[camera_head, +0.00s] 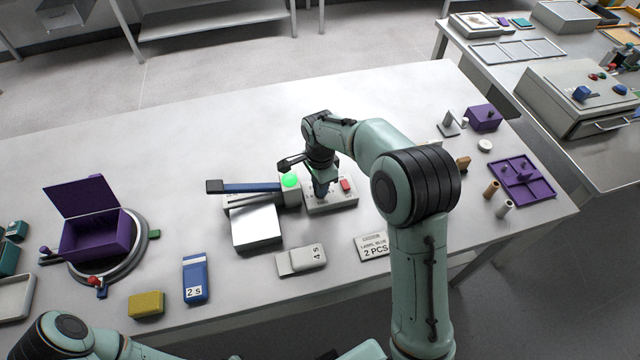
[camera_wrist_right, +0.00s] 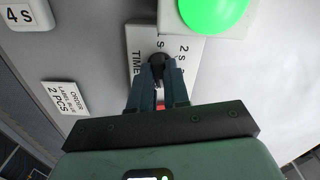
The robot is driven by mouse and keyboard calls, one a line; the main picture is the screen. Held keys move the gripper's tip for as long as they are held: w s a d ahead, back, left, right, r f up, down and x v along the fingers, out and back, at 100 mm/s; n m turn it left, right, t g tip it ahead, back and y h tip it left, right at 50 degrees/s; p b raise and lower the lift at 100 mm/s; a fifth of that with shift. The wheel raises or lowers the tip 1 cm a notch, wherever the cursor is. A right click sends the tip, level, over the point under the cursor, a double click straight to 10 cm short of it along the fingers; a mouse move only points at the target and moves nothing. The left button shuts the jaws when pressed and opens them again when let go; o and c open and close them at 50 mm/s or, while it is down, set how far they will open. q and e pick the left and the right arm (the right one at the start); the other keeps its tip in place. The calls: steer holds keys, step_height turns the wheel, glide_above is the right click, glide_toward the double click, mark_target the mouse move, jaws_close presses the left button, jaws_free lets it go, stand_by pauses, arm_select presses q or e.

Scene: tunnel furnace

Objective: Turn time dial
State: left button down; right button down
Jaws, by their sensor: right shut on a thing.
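The time dial (camera_wrist_right: 157,60) is a small black knob on a light panel (camera_wrist_right: 140,38) with the words TIME and 2 s beside it. My right gripper (camera_wrist_right: 157,72) is shut on the dial, with its blue fingers on either side of it. In the head view my right gripper (camera_head: 321,188) points down onto the panel (camera_head: 335,206) and hides the dial. A red button (camera_head: 346,185) sits on the panel's right side. The dial's exact pointing direction cannot be told. My left gripper is not in view; only part of the left arm shows at bottom left.
A lit green dome (camera_head: 290,180) and a grey machine with a blue lever (camera_head: 250,188) stand left of the panel. A 4 s block (camera_head: 300,262), a blue 2 s block (camera_head: 195,270) and an order card (camera_head: 371,240) lie nearer. A purple box (camera_head: 98,240) stands at left.

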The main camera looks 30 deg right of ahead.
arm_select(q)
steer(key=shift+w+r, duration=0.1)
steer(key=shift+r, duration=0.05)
arm_select(e)
steer(key=shift+w+d+r+m, duration=0.1)
steer(key=shift+m, duration=1.1)
steer(key=c, duration=1.1)
jaws_free()
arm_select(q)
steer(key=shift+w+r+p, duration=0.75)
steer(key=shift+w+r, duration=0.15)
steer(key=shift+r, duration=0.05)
arm_select(e)
step_height(320, 180, up, 13)
steer(key=shift+r, duration=0.15)
